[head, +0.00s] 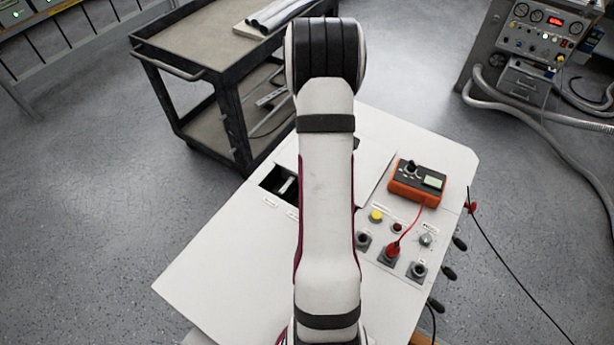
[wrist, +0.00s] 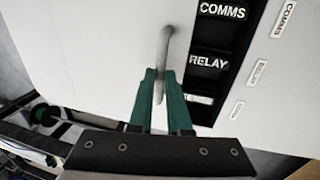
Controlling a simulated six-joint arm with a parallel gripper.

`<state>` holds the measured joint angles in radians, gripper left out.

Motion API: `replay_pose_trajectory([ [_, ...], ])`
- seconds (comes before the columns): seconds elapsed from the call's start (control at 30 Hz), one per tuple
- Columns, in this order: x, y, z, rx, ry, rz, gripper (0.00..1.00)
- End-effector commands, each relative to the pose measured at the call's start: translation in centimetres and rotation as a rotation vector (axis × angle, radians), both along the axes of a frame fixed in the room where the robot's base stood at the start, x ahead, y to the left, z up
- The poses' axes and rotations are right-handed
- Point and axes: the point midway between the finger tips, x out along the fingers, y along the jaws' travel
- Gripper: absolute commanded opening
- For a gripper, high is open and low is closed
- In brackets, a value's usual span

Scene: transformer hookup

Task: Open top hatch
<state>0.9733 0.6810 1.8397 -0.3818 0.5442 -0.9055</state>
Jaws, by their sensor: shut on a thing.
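The top hatch (wrist: 110,50) is a flat white panel in the wrist view. A slim grey handle (wrist: 166,45) stands up from it. My gripper (wrist: 161,84) has its green fingers closed on the handle's near end. To the right of the hatch edge, a dark opening shows labels reading COMMS (wrist: 222,11) and RELAY (wrist: 208,61), with a third, partly hidden label below. In the head view the opening (head: 280,184) shows left of my arm, with a pale part inside. My arm hides my gripper and the handle there.
The white cabinet top (head: 225,262) carries an orange meter (head: 416,184), a red plug (head: 390,252) with its cable, a yellow button (head: 376,216) and sockets on the right. A dark cart (head: 190,70) stands close behind. The cabinet top's left front is clear.

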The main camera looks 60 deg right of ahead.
Motion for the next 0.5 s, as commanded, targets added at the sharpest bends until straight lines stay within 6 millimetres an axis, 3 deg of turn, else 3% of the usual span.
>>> replay_pose_trajectory([
  [0.2, 0.0, -4.5, 0.0, -0.003, -0.001, -0.002, 0.0],
  [0.5, 0.0, -7.0, 0.1, -0.003, -0.001, 0.001, 0.0],
])
